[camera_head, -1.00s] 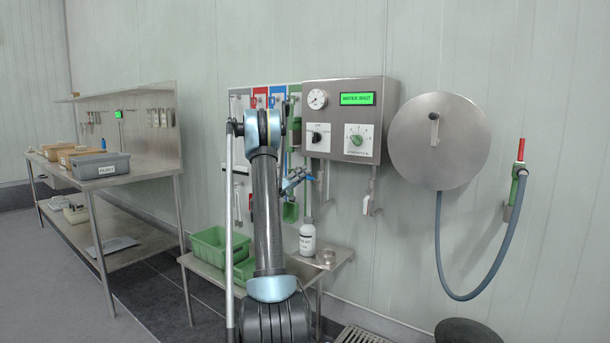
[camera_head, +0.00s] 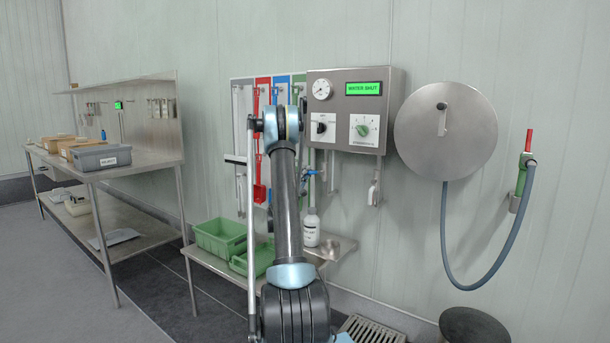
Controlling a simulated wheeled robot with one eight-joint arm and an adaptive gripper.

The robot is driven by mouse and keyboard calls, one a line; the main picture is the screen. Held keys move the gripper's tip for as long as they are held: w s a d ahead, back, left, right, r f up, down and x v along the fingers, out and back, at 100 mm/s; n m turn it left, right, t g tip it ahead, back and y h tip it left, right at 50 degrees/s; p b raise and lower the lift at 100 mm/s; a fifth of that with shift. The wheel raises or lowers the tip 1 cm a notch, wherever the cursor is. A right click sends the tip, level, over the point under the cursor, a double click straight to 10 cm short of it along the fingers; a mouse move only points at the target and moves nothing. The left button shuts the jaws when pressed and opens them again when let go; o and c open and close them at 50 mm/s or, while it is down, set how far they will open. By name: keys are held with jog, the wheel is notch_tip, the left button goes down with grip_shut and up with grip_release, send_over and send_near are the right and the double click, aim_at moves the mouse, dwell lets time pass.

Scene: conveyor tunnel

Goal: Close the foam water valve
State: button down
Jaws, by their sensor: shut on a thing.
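A steel control box (camera_head: 350,112) hangs on the wall. Its green display (camera_head: 364,88) reads WATER SHUT. It carries a round gauge, a black selector knob (camera_head: 321,127) and a green knob (camera_head: 362,130). Below its left side, a small blue-handled valve (camera_head: 311,173) shows on the pipework just right of my arm. It is partly hidden, and its exact handle angle is hard to tell. My arm rises through the middle of the view. My gripper is hidden behind it, so contact with the valve cannot be seen.
A low steel shelf (camera_head: 340,248) holds a white bottle (camera_head: 311,228) and green crates (camera_head: 220,238). A tool board with a red tool (camera_head: 259,192) stands behind my arm. A hose reel (camera_head: 446,131) and hanging hose (camera_head: 455,292) are at right. A steel table (camera_head: 150,163) is at left.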

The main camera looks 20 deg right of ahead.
jog(key=shift+w+a, duration=0.1)
dwell(0.3)
jog(key=c, duration=1.6)
grip_release()
jog(key=shift+f, duration=0.15)
jog(key=shift+o, duration=0.2)
jog(key=v, duration=1.2)
